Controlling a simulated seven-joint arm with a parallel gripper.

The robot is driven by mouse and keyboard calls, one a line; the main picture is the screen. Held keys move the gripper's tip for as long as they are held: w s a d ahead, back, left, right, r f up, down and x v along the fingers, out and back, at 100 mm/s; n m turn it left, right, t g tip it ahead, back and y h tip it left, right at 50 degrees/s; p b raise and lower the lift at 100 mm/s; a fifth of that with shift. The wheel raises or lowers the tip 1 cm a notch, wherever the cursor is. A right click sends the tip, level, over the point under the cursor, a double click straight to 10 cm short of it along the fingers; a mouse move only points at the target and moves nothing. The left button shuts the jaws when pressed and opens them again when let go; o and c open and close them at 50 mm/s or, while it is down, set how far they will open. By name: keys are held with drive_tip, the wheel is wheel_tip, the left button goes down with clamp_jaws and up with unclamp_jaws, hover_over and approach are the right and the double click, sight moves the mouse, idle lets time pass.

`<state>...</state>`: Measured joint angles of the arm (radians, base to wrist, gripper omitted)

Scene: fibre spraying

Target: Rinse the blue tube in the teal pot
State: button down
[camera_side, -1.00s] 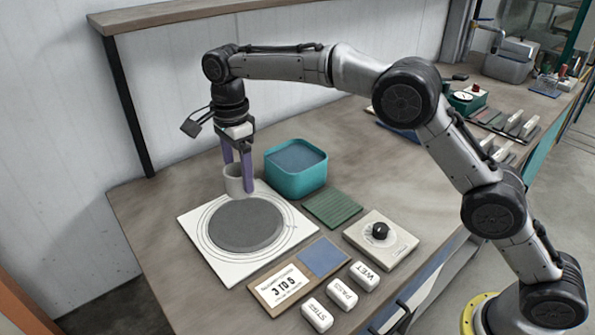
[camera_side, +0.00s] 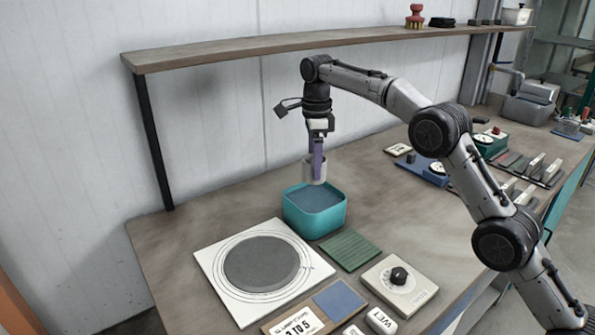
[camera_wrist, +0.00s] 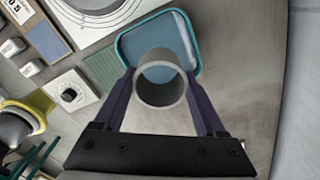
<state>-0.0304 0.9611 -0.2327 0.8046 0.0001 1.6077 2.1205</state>
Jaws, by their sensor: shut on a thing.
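My gripper (camera_side: 317,172) is shut on a pale grey tube (camera_side: 310,172), held upright just above the teal pot (camera_side: 313,222). The tube looks grey, not blue; the gripper's fingers are purple-blue. In the wrist view my gripper (camera_wrist: 165,92) has one finger on each side of the tube (camera_wrist: 163,64), and its open end and hollow inside show. The teal pot (camera_wrist: 128,58) is partly hidden behind the tube there. The pot holds a flat blue-grey surface. In the side view the tube's lower end appears at the height of the pot's rear rim; whether it is inside cannot be told.
A white board (camera_side: 222,283) with a grey disc (camera_side: 262,262) lies in front of the pot. A green ridged mat (camera_side: 350,250), a dial box (camera_side: 400,285), a blue square (camera_side: 340,299) and white labelled blocks (camera_side: 381,320) are nearby. A wooden shelf (camera_side: 260,46) runs behind.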

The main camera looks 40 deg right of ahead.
drive_tip(key=shift+d+f, duration=0.15)
drive_tip(key=shift+f, duration=5.7)
wheel_tip(320, 180, up, 10)
drive_tip(key=shift+f, duration=0.2)
idle(1.1)
idle(0.4)
